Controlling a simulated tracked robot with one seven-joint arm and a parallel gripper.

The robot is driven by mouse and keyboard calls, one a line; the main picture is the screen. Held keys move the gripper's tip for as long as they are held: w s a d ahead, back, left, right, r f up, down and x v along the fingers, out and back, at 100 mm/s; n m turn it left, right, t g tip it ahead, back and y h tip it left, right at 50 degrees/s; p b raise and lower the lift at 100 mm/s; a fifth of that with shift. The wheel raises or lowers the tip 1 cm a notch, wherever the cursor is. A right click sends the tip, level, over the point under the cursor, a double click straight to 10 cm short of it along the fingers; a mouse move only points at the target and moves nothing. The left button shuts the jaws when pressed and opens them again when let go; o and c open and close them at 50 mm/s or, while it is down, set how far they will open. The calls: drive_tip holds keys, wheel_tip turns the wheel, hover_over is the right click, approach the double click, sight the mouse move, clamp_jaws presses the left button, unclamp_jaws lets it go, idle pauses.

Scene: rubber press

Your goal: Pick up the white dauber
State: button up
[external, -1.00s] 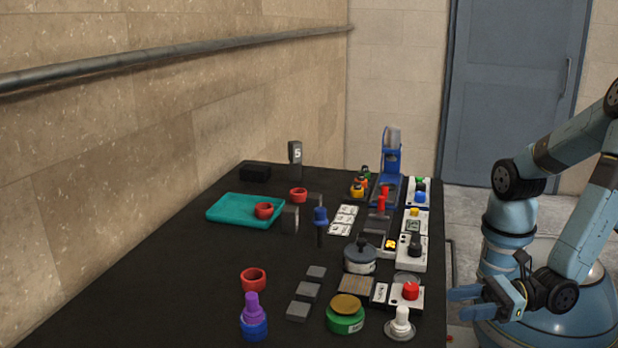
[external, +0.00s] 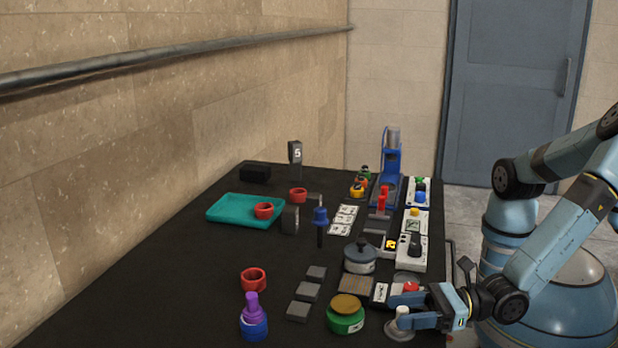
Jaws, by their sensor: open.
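The white dauber (external: 403,318) stands upright on a round grey base (external: 399,334) at the near right edge of the black table. My gripper (external: 394,312) is open and reaches in from the right, level, at the height of the dauber's upper part. Its fingers show at either side of the dauber's top in this view and partly cover it. I cannot tell whether a finger touches it.
A green tin with a tan top (external: 346,314) stands just left of the dauber. A red button (external: 411,287) is close behind my fingers, partly hidden. A grey lidded pot (external: 360,256) is further back. The table (external: 180,295) is clear at the left.

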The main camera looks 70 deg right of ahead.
drive_tip(key=shift+w+a, duration=0.2)
drive_tip(key=shift+w, duration=0.3)
drive_tip(key=shift+c, duration=0.5)
clamp_jaws()
